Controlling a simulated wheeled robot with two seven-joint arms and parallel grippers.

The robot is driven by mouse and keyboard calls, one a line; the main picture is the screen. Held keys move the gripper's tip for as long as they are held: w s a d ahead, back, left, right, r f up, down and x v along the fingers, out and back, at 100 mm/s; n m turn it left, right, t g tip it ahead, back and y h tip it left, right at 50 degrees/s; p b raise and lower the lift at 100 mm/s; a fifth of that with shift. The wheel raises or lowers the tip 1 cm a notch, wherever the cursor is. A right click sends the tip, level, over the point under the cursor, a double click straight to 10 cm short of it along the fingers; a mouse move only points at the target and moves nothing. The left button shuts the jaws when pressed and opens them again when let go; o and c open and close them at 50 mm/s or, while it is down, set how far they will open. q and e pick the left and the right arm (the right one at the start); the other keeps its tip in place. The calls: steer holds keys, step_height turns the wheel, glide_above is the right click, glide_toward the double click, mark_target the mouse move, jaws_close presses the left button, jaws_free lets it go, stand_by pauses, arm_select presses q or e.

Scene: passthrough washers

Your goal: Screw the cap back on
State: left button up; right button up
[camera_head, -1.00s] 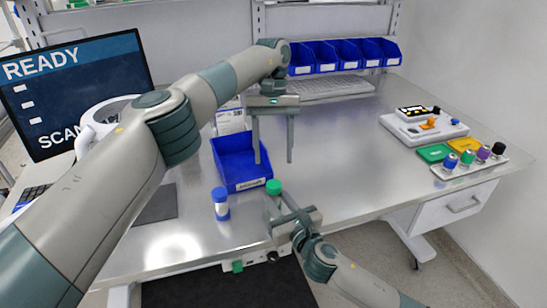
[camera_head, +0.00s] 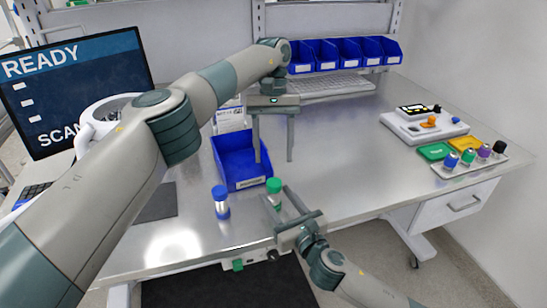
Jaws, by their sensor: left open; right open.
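A vial with a green cap (camera_head: 273,186) stands upright on the bench near its front edge. The cap sits on top of the vial; I cannot tell how tight it is. My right gripper (camera_head: 276,197) is open, with its fingers reaching to either side of this vial; I cannot tell whether they touch it. My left gripper (camera_head: 273,158) is open and empty, pointing down above and behind the green cap. A second vial with a blue cap (camera_head: 221,202) stands upright to the left.
A blue bin (camera_head: 232,160) stands just behind the vials. A rack of several coloured-cap vials (camera_head: 472,164), with green and yellow trays, lies at the right beside a white device (camera_head: 425,127). The bench between (camera_head: 350,170) is clear. A monitor (camera_head: 75,90) stands at the left.

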steer(key=b+v, duration=0.2)
steer(key=v, duration=1.3)
steer(key=shift+s, duration=0.1)
